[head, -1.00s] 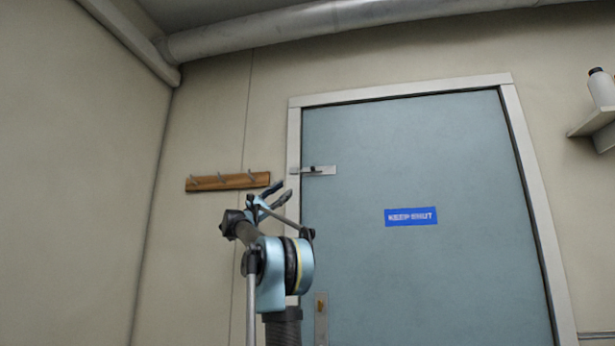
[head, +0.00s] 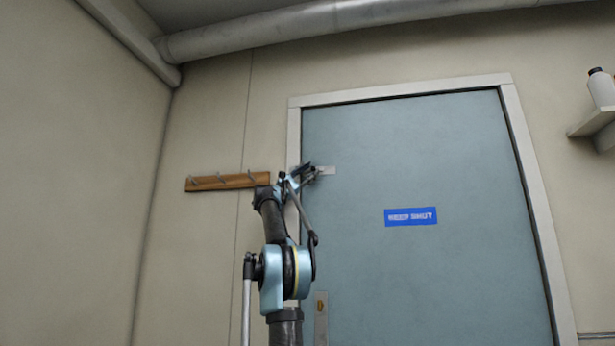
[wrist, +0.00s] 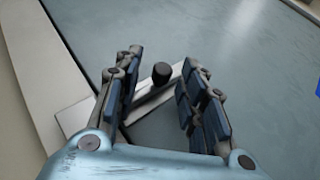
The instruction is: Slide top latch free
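The top latch (head: 326,170) is a small metal plate near the upper left corner of the blue-grey door (head: 420,270). In the wrist view the latch plate (wrist: 92,112) carries a bolt with a dark knob (wrist: 161,73). My gripper (head: 306,172) is at the latch and covers much of it in the head view. In the wrist view my gripper (wrist: 160,82) is open, with one finger on each side of the knob. The knob shows in the gap between the fingers, and I see no finger touching it.
A pale frame (head: 294,135) surrounds the door. A wooden hook rail (head: 225,182) is on the wall left of my arm. A lower metal plate (head: 321,318) and a blue sign (head: 410,216) are on the door. A shelf with a white bottle (head: 602,88) is at far right.

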